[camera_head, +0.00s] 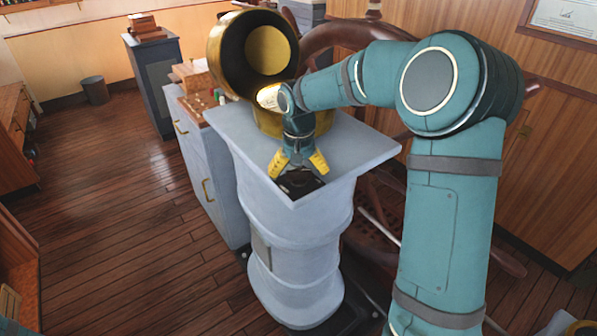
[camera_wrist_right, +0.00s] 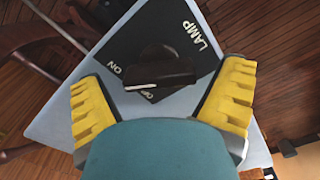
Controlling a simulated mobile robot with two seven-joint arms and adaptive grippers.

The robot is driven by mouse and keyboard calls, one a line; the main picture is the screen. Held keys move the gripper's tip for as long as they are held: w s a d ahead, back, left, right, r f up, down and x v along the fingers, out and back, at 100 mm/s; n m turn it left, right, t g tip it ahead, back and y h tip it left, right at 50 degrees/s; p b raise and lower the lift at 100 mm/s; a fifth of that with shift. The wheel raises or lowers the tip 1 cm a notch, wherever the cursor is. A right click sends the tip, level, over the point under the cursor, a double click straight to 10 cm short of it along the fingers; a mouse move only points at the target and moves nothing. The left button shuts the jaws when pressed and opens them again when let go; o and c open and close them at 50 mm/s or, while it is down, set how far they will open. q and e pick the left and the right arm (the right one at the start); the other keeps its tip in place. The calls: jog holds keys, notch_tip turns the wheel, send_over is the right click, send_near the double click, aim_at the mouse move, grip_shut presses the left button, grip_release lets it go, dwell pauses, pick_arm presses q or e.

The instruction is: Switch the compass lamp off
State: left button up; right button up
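The lamp switch is a black plate (camera_wrist_right: 185,25) marked LAMP, ON and OFF, with a dark rotary knob (camera_wrist_right: 175,70) carrying a white pointer line. The line lies near the ON and OFF marks; I cannot tell firmly which one it points to. The plate (camera_head: 302,184) sits at the front corner of the pale grey compass stand (camera_head: 365,145), below the brass compass housing (camera_head: 226,60). My right gripper (camera_head: 298,170) is open above the plate, pointing down. In the wrist view its yellow fingers (camera_wrist_right: 160,100) are spread on either side of the knob, apart from it. My left gripper is not in view.
A wooden ship's wheel (camera_head: 335,32) stands behind the stand, partly hidden by my right arm. A grey cabinet (camera_head: 213,165) with small items on top is close on the left. The wooden floor (camera_head: 120,200) further left is clear.

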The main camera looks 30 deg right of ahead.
jog(key=c, duration=0.9)
jog(key=shift+w+r, duration=0.1)
jog(key=shift+r+n+p, duration=0.1)
jog(key=shift+n+p, duration=0.45)
jog(key=shift+n, duration=0.25)
jog(key=n+p, duration=0.1)
jog(key=n, duration=0.2)
jog(key=shift+a+p, duration=0.1)
jog(key=shift+p, duration=0.25)
jog(key=n+p, duration=0.1)
jog(key=n, duration=0.3)
jog(key=shift+n+p, duration=0.4)
jog(key=shift+a+n+p, duration=0.1)
jog(key=shift+n+p, duration=0.35)
jog(key=shift+n, duration=0.65)
jog(key=o, duration=1.2)
